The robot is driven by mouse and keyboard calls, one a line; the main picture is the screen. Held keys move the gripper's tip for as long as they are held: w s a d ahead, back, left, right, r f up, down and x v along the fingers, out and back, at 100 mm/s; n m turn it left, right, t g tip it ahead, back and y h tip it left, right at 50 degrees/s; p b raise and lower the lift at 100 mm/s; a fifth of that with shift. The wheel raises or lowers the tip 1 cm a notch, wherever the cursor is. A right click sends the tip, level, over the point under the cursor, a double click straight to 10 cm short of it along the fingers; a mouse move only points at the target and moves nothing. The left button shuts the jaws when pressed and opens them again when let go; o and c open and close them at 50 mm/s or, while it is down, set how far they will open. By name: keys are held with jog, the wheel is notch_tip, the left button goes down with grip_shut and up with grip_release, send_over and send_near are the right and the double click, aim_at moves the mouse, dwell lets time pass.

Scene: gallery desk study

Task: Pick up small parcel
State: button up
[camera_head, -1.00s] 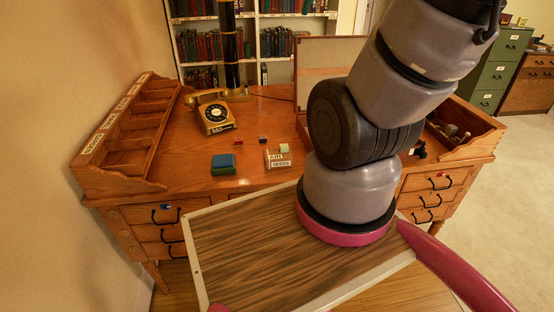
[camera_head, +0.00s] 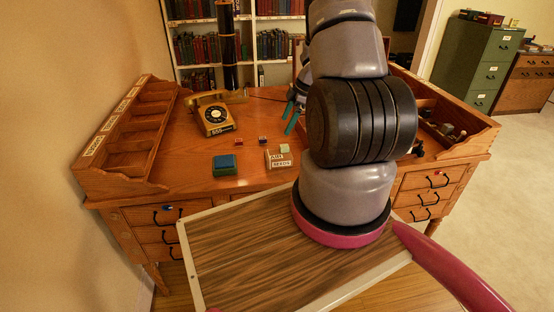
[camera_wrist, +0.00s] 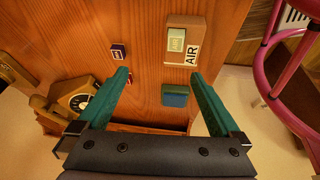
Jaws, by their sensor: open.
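A small tan box (camera_head: 277,163) labelled "AIR" and carrying a second label lies near the desk's front edge; it looks most like the small parcel. My gripper (camera_head: 287,126) is open and empty above the desk, behind the tan box in the head view. In the wrist view my teal fingers (camera_wrist: 160,75) are wide apart, short of the box.
A teal-and-blue box (camera_head: 224,165) lies left of the tan box. A small red block (camera_head: 239,142) and a small dark block (camera_head: 263,140) lie behind. A gold telephone (camera_head: 214,115) stands farther left. Slotted organisers (camera_head: 125,140) line the desk's sides.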

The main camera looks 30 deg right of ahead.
aim_at(281, 150)
jog(key=shift+n+g+y, duration=0.3)
jog(key=shift+n+g, duration=0.1)
jog(key=shift+g, duration=0.3)
jog(key=s+f, duration=0.1)
jog(key=f, duration=0.1)
jog(key=s+f, duration=0.1)
jog(key=shift+s+a, duration=0.25)
jog(key=shift+s, duration=0.1)
jog(key=x, duration=0.5)
jog(key=shift+s, duration=0.1)
jog(key=shift+x, duration=2.8)
jog(key=shift+a+f, duration=0.1)
jog(key=shift+f, duration=0.15)
jog(key=c, duration=1.4)
jog(key=shift+w, duration=0.2)
jog(key=shift+r, duration=0.15)
